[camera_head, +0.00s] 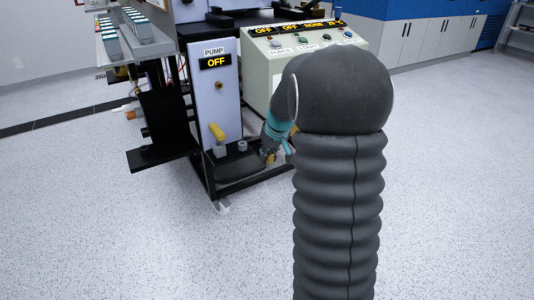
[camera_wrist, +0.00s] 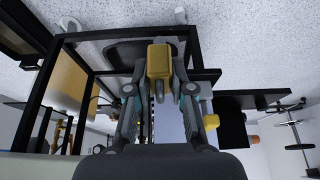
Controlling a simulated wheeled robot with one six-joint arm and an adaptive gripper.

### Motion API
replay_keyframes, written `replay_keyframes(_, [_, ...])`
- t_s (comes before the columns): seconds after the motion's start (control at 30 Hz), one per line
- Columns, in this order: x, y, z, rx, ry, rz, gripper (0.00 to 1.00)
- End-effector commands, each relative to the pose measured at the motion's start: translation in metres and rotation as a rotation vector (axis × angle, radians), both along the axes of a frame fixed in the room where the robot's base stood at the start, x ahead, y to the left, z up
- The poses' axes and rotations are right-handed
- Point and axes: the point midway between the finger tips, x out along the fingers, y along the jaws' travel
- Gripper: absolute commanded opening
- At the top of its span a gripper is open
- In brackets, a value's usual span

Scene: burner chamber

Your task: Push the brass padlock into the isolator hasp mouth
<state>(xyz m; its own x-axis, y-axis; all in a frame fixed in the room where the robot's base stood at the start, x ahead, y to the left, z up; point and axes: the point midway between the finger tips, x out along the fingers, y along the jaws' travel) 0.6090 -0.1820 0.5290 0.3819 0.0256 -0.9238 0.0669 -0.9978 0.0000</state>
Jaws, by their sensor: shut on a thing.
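The brass padlock (camera_wrist: 159,62) is held between the fingers of my gripper (camera_wrist: 159,82), near the top middle of the wrist view. Its yellow body faces the camera, with two grey prongs visible below it in the picture. In the head view my gripper (camera_head: 276,150) is just right of the pump panel's lower part, partly behind my arm. I cannot make out the padlock there. A yellow handle (camera_head: 217,132) is on the pump panel (camera_head: 213,95); it also shows in the wrist view (camera_wrist: 211,121). I cannot clearly identify the hasp mouth.
A dark frame (camera_wrist: 80,37) surrounds the low area near my gripper. Small grey fittings (camera_head: 220,151) sit below the yellow handle. A control console (camera_head: 262,72) with buttons stands behind my arm. A black shelf (camera_head: 158,157) juts out left. The speckled floor (camera_head: 100,240) in front is clear.

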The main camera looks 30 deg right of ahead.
Motion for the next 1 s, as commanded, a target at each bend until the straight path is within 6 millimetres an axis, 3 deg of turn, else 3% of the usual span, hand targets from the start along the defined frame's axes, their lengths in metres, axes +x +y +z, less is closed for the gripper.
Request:
replay_keyframes(0.23, [0.002,0.005,0.000,-0.001,0.000,0.009,0.00])
replay_keyframes(0.27, [0.002,0.006,0.000,-0.001,-0.001,0.009,0.15])
replay_keyframes(0.33, [0.002,0.006,0.000,-0.001,-0.001,0.009,0.00])
replay_keyframes(1.0, [0.001,0.003,0.014,0.000,0.000,0.004,0.00])
